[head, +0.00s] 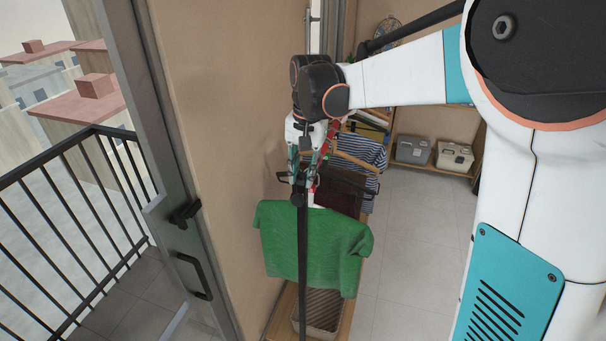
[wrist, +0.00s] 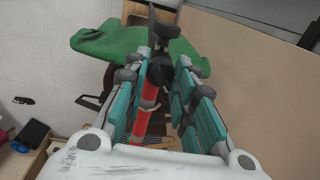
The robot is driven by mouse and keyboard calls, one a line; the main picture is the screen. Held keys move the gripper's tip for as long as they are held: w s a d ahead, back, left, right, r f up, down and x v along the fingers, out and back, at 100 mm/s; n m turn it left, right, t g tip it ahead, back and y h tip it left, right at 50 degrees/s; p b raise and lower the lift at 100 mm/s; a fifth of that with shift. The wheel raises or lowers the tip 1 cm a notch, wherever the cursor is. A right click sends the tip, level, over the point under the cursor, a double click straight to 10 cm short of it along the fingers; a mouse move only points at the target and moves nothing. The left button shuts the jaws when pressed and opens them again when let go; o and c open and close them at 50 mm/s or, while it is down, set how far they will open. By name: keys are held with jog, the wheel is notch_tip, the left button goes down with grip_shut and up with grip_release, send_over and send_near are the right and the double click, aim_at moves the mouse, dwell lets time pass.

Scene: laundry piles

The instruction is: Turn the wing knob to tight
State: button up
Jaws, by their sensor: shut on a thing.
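My gripper (head: 304,172) points down at the top of a black upright pole (head: 303,245) in the head view. In the wrist view its teal fingers (wrist: 166,70) close in from both sides on a small dark part, the wing knob (wrist: 158,75). The knob is mostly hidden between the fingertips, so its angle and any tight mark cannot be read. In the head view the fingers and wrist cover it.
A green shirt (head: 310,245) hangs right by the pole and also shows in the wrist view (wrist: 110,42). A beige wall (head: 225,130) stands close on the left. Striped clothes (head: 362,152) hang behind. Grey floor (head: 415,250) is clear on the right.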

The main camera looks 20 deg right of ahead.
jog(key=n+b, duration=0.1)
jog(key=n, duration=0.4)
jog(key=shift+w, duration=0.1)
jog(key=shift+n+g, duration=0.3)
jog(key=shift+n, duration=2.1)
jog(key=o, duration=1.1)
jog(key=shift+c, duration=0.2)
jog(key=shift+r, duration=0.1)
notch_tip(320, 180, up, 12)
jog(key=shift+w+d, duration=0.15)
jog(key=shift+d, duration=0.2)
jog(key=shift+b, duration=0.35)
